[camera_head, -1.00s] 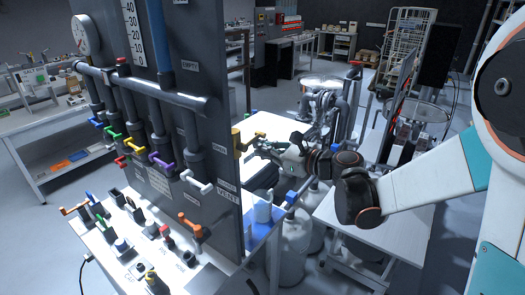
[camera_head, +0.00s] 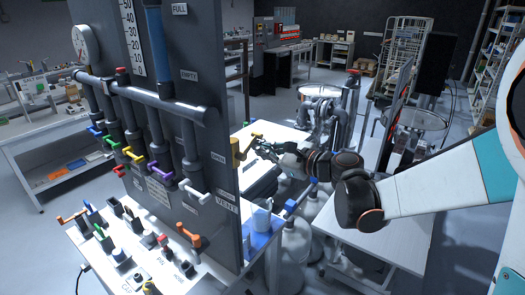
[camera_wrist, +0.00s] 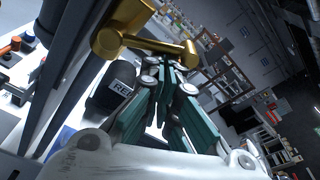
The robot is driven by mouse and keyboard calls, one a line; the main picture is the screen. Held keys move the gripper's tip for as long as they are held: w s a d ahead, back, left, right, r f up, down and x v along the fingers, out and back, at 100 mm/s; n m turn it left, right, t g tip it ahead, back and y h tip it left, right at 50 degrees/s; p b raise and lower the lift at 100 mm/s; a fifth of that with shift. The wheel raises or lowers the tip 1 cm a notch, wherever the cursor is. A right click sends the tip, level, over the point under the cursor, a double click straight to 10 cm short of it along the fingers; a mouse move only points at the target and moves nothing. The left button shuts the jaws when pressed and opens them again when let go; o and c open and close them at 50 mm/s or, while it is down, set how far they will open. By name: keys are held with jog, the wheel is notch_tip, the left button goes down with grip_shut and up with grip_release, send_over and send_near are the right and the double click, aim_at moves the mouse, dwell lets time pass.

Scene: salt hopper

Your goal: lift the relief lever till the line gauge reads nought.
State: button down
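The gold relief lever (camera_head: 236,153) sticks out from the right edge of the dark panel (camera_head: 214,110). In the wrist view the lever (camera_wrist: 128,35) crosses the top, with a dark fitting below it and a label partly reading "REL" (camera_wrist: 122,88). My gripper (camera_head: 264,149) is at the lever's free end. In the wrist view its teal fingers (camera_wrist: 171,72) point up to just beneath the gold bar. I cannot tell whether they touch it, or how far apart the tips are. The round white gauge (camera_head: 86,43) is at the panel's upper left; its reading is too small to tell.
The bench (camera_head: 207,272) below holds small blocks and knobs. A white table (camera_head: 385,240) stands under my arm.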

dwell(0.4)
jog(key=s+d+f+b, duration=0.2)
jog(key=s+d, duration=0.3)
jog(key=d, duration=0.3)
jog(key=s+d+f+n+g+h+b, duration=0.1)
jog(key=s+d+f+n+h+b, duration=0.1)
jog(key=s+n, duration=0.5)
jog(key=s+d+f+n+g+h+b, duration=0.1)
jog(key=s+d+f+n+h+b, duration=0.2)
jog(key=s+f+n+h, duration=0.3)
jog(key=s+d+f+n+g+h+b, duration=0.2)
jog(key=s+f+n, duration=0.4)
jog(key=s, duration=0.5)
jog(key=d+n+h+b, duration=0.1)
jog(key=d+h, duration=0.1)
jog(key=shift+s+d+f+n, duration=0.25)
jog(key=shift+d+n, duration=0.05)
jog(key=shift+d, duration=0.05)
jog(key=shift+a, duration=0.1)
